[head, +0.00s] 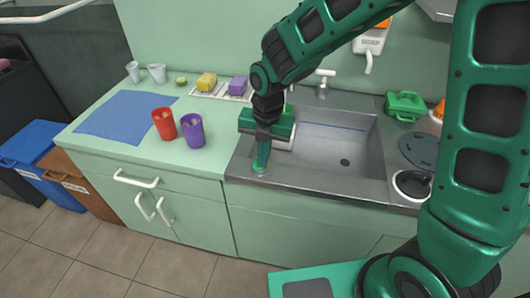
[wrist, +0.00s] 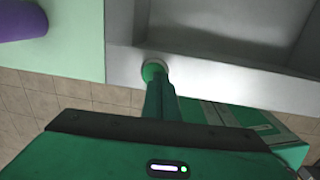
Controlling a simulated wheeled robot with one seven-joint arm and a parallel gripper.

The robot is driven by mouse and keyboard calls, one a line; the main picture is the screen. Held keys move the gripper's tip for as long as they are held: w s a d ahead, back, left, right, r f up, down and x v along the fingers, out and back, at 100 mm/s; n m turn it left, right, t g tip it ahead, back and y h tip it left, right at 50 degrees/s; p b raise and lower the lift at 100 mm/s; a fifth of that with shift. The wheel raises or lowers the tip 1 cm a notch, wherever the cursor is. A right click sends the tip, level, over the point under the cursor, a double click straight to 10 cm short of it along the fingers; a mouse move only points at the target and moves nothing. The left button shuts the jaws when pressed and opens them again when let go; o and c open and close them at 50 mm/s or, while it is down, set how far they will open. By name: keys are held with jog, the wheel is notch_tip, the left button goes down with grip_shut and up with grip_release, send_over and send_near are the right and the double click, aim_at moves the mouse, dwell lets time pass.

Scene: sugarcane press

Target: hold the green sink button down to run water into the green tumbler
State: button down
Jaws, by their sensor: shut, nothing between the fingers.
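My gripper (head: 261,166) is shut and empty, pointing straight down at the front left rim of the steel sink (head: 375,185). In the wrist view its fingertips (wrist: 156,76) are on or just above the round green sink button (wrist: 149,69), covering part of it. I cannot tell whether the button is pressed down. The white tap (head: 323,80) stands behind the sink, and no water shows. I cannot make out a green tumbler in either view; my arm and gripper hide the left part of the basin.
A red tumbler (head: 164,124) and a purple tumbler (head: 193,131) stand on the counter left of the sink. A green case (head: 405,105) sits behind the sink's right side.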

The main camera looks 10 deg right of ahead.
jog(key=shift+s+f, duration=0.35)
jog(key=shift+s, duration=0.1)
jog(key=shift+w+r, duration=0.75)
jog(key=shift+r, duration=0.35)
notch_tip(320, 180, up, 12)
jog(key=shift+s+d+r, duration=0.2)
jog(key=shift+s+d, duration=0.2)
jog(key=shift+s, duration=0.05)
